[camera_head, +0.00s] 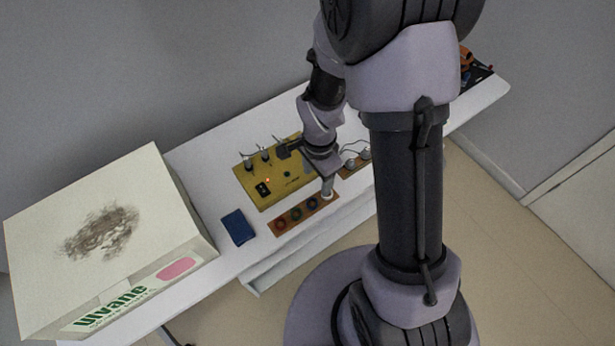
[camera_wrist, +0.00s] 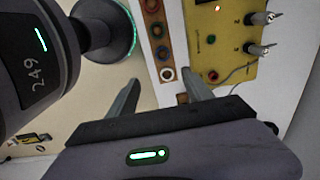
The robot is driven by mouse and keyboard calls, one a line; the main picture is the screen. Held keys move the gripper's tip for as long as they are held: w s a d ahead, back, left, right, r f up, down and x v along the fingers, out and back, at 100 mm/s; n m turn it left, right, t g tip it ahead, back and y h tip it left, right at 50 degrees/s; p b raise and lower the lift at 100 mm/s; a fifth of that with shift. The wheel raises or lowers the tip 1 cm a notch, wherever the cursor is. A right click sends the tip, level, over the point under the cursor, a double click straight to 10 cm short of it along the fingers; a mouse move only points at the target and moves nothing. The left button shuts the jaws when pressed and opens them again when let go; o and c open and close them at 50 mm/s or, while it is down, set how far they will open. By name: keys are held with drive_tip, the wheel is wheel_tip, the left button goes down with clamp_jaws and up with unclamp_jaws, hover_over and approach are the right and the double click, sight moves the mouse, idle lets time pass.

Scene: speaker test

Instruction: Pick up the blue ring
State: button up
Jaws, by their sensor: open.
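The blue ring (camera_wrist: 162,52) sits on a narrow brown wooden strip (camera_wrist: 147,22) in the wrist view, in a row with a white ring (camera_wrist: 167,74), a dark ring (camera_wrist: 157,30) and a reddish ring (camera_wrist: 152,6). In the head view the blue ring (camera_head: 312,204) is the one beside the white end of the strip. My gripper (camera_wrist: 160,78) is open and empty, its fingertips spread on either side of the white end in the picture. The blue ring shows just beyond the fingertips. The height of the gripper above the strip is hard to tell.
A yellow panel (camera_wrist: 228,30) with terminals and a cable stands beside the strip. A dark blue flat box (camera_head: 238,227) lies left of the strip on the white table (camera_head: 205,150). A large cream carton (camera_head: 70,190) fills the table's left end. Another wooden piece with cables (camera_head: 357,160) lies at right.

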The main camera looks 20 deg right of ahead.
drive_tip(key=b, duration=0.3)
hover_over(313, 203)
drive_tip(key=f, duration=0.8)
drive_tip(key=shift+s+d+f, duration=0.2)
drive_tip(key=shift+s+f, duration=0.15)
drive_tip(key=shift+f, duration=0.05)
drive_tip(key=f, duration=0.2)
drive_tip(key=f+b, duration=0.2)
drive_tip(key=f, duration=0.1)
drive_tip(key=shift+w+a+f, duration=0.15)
drive_tip(key=shift+w+f, duration=0.2)
drive_tip(key=shift+w, duration=0.05)
drive_tip(key=shift+r, duration=0.2)
drive_tip(key=shift+c, duration=0.2)
drive_tip(key=c, duration=1)
